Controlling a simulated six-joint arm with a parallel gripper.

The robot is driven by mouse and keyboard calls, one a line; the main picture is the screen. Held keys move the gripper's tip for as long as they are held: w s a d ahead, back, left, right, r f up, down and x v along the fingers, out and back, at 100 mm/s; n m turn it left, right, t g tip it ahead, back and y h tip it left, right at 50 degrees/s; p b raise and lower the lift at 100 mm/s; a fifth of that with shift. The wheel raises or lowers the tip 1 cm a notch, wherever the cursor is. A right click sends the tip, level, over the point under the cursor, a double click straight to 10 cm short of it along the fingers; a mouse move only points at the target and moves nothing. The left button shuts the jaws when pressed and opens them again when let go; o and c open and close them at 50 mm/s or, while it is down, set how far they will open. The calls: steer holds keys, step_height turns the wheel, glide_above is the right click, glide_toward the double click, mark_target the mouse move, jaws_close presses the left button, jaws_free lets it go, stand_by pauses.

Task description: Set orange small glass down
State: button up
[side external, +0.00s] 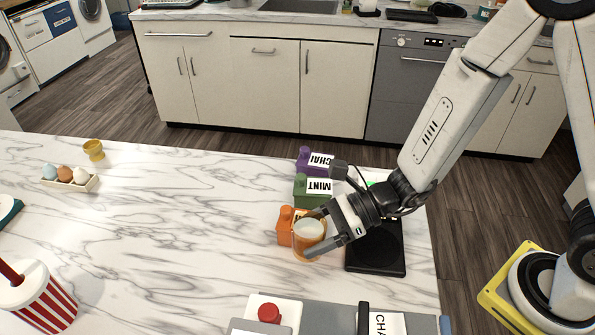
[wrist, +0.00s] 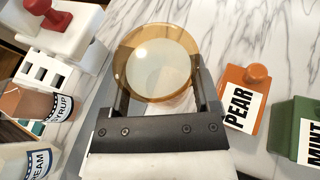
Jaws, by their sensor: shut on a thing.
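The orange small glass (side external: 308,241) is translucent amber and sits between the fingers of my gripper (side external: 326,234). In the wrist view the round mouth of the glass (wrist: 157,64) faces the camera, with a pale inside. My gripper (wrist: 165,85) is shut on it, one finger on each side. In the side view the glass is low over the marble counter, just in front of the orange PEAR canister. I cannot tell whether its base touches the counter.
The orange PEAR canister (wrist: 245,97), green MINT canister (side external: 313,190) and purple CHAI canister (side external: 312,162) stand close by. A black pad (side external: 376,247) lies to the right. A red-button device (side external: 270,312) is at the front. The counter's left middle (side external: 170,215) is clear.

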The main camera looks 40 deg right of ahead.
steer(key=shift+w+d+r+n, duration=0.1)
steer(key=shift+d+n, duration=0.05)
steer(key=shift+d, duration=0.35)
steer(key=shift+w+d+r+n, duration=0.1)
steer(key=shift+d+n, duration=0.05)
steer(key=shift+d, duration=0.35)
steer(key=s+d+n+g, duration=0.1)
steer(key=d+g, duration=0.1)
steer(key=d, duration=0.5)
steer(key=s+d+n+g, duration=0.2)
steer(key=d, duration=0.4)
steer(key=shift+s+d+n+g+y, duration=0.25)
steer(key=shift+d+n+g+y, duration=0.05)
steer(key=shift+d+g, duration=0.1)
steer(key=shift+f, duration=0.2)
steer(key=shift+f, duration=2.1)
steer(key=shift+f, duration=0.15)
steer(key=shift+f, duration=1.65)
